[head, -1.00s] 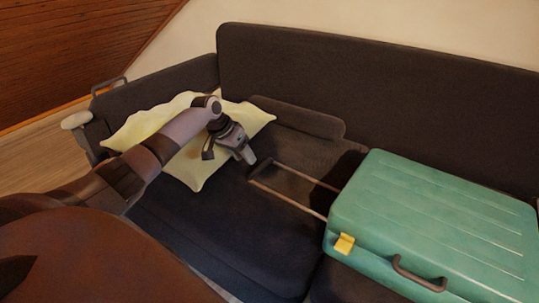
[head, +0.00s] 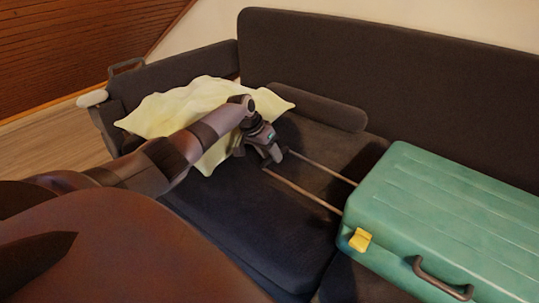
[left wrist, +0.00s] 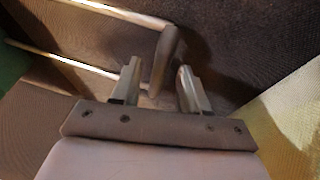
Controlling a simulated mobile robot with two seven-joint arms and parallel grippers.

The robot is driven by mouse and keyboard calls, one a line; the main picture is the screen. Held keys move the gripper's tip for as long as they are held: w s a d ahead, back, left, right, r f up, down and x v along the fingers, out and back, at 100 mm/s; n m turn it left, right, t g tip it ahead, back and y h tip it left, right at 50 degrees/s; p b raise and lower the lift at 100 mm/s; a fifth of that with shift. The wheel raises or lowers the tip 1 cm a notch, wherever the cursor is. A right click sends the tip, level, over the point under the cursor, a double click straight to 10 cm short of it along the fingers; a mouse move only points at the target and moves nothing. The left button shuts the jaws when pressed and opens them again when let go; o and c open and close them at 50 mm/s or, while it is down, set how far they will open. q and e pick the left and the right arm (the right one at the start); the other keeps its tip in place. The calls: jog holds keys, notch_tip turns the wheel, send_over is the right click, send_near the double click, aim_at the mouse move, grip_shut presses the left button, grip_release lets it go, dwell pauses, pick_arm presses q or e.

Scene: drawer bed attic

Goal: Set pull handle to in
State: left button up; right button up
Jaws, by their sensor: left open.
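The green suitcase (head: 450,205) lies flat on the dark sofa. Its pull handle (head: 305,193) is extended to the left on two thin rods. The handle's end bar is mostly hidden behind my left gripper (head: 272,160) in the head view. In the left wrist view, the dark grip bar (left wrist: 165,60) lies just ahead of and between the open fingers of my left gripper (left wrist: 158,75). I cannot tell whether either finger touches the bar. The suitcase is a green patch (left wrist: 12,58) at the left edge there. My right gripper does not show.
A pale yellow pillow (head: 180,107) lies left of my gripper, behind my left arm. The sofa backrest (head: 400,80) rises behind, with a dark cushion (head: 318,107) in front of it. A yellow latch (head: 360,240) and a carry handle (head: 440,280) are on the suitcase's front.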

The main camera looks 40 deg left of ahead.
pick_arm(q)
grip_shut()
jog(key=shift+d+r+p, duration=0.15)
jog(key=shift+d+p, duration=0.2)
jog(key=shift+p, duration=0.1)
jog(key=shift+d+r+p, duration=0.2)
jog(key=shift+d+p, duration=0.8)
jog(key=shift+p, duration=0.15)
jog(key=d+p, duration=0.2)
jog(key=d, duration=0.1)
jog(key=d+p, duration=0.4)
jog(key=d, duration=0.1)
jog(key=shift+w+d+p, duration=0.25)
jog(key=shift+d+p, duration=0.05)
jog(key=shift+p, duration=0.05)
jog(key=d+p, duration=0.1)
jog(key=d, duration=0.2)
jog(key=d+p, duration=0.1)
jog(key=d, duration=0.3)
jog(key=d+p, duration=0.2)
jog(key=d, duration=0.1)
jog(key=shift+w+d+f, duration=0.3)
jog(key=shift+d, duration=0.1)
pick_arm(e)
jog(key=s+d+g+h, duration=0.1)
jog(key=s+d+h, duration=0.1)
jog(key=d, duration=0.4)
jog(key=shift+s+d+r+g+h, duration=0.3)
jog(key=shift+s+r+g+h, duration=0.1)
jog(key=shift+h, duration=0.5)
